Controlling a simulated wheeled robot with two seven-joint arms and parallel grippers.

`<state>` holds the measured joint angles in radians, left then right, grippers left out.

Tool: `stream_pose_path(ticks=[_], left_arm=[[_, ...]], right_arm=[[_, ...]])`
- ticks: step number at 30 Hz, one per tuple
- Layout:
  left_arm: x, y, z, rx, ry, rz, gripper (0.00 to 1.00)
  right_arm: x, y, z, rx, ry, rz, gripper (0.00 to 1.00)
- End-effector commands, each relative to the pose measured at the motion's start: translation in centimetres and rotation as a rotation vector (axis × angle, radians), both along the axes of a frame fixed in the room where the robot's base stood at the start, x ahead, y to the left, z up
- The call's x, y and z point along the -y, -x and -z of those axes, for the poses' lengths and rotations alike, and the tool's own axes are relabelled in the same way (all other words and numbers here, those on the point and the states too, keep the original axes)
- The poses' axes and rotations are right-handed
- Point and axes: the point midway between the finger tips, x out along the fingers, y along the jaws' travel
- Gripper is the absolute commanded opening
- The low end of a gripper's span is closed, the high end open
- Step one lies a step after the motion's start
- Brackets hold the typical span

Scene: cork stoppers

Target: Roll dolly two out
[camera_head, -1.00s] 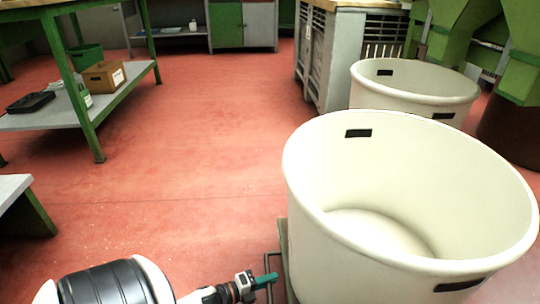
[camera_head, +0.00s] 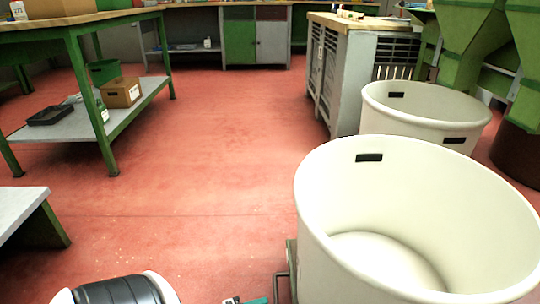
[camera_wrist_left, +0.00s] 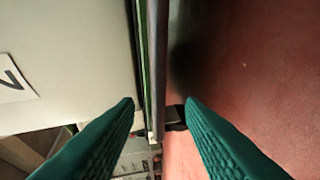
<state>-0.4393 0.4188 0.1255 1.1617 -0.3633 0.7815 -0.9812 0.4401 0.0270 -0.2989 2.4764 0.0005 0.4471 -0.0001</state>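A large white tub (camera_head: 318,245) stands at the right front in the head view, empty inside. A thin metal handle (camera_head: 281,288) and an edge of the dolly under it show at its left side. In the left wrist view a dark bar (camera_wrist_left: 158,75) runs between the fingers of my left gripper (camera_wrist_left: 159,104). The fingers are apart, with a gap on each side of the bar. A partly cut-off label (camera_wrist_left: 14,82) is on the pale surface at left. In the head view only the green tip of the left gripper (camera_head: 258,300) shows. My right gripper is not in view.
A second white tub (camera_head: 425,108) stands behind the first, beside a grey cabinet (camera_head: 345,85). A green bench (camera_head: 75,100) with a box (camera_head: 121,92) on its shelf stands at left. A low grey surface (camera_head: 20,208) is at left front. Red floor (camera_head: 215,140) between is clear.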

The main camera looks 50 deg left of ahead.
Motion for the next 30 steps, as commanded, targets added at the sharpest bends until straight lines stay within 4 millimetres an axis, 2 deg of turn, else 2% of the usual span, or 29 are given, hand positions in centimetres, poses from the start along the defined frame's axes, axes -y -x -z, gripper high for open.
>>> stream_pose_path(ticks=[3,10,15,30], left_arm=[[-0.7,2.6,-0.8,-0.004,0.001,-0.003,0.36],[-1.6,5.6,-1.2,-0.003,0.000,-0.002,0.36],[-1.8,6.2,-1.2,-0.001,-0.001,-0.002,0.36],[-1.7,6.2,-1.2,-0.001,-0.001,-0.002,0.36]], right_arm=[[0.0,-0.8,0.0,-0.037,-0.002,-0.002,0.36],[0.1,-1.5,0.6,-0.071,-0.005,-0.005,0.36],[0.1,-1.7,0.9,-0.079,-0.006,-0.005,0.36],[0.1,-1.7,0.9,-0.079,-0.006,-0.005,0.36]])
